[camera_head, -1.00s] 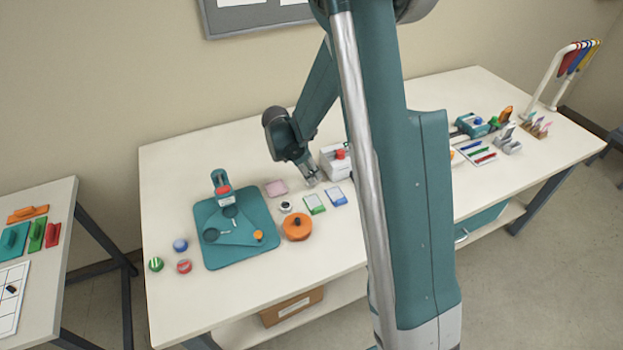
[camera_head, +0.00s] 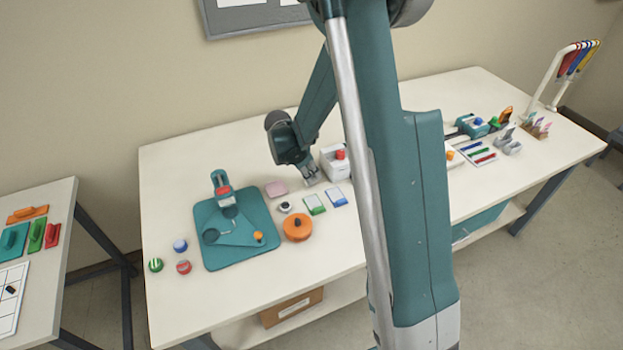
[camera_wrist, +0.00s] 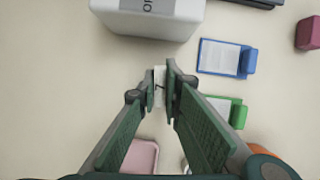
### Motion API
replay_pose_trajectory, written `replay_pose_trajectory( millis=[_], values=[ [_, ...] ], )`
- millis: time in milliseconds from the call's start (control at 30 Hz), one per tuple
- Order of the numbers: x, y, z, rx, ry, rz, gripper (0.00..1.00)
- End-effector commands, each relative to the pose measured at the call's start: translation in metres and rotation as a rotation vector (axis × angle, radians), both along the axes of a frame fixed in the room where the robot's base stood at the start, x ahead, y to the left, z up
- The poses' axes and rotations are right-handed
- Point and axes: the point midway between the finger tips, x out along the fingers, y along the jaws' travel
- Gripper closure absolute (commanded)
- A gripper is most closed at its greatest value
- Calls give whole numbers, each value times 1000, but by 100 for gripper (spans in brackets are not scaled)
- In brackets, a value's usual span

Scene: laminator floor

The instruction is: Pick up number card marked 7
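A small white number card (camera_wrist: 159,87) with a dark 7 on it shows in the wrist view, between the tips of my gripper (camera_wrist: 161,88). The finger pads stand close on both sides of it, with no clear gap, so my gripper looks shut on the card. The pads hide part of the card's edges. In the head view, my gripper (camera_head: 312,180) points down near the table surface, in front of a white box with a red top. The card is too small to make out there.
The white box (camera_wrist: 148,18) is close above the fingers in the wrist view. A blue-edged pad (camera_wrist: 220,57), a green-edged pad (camera_wrist: 237,112) and a pink block (camera_wrist: 141,156) lie nearby.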

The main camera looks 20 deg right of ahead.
Motion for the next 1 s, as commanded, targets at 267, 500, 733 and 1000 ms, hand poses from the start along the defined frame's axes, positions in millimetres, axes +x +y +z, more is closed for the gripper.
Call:
replay_pose_trajectory(
  millis=[267,500,733,1000],
  values=[
    [0,0,0,0,0,0,100],
    [0,0,5,0,0,0,100],
    [0,0,23,0,0,0,100],
    [0,0,58,0,0,0,100]
  ],
)
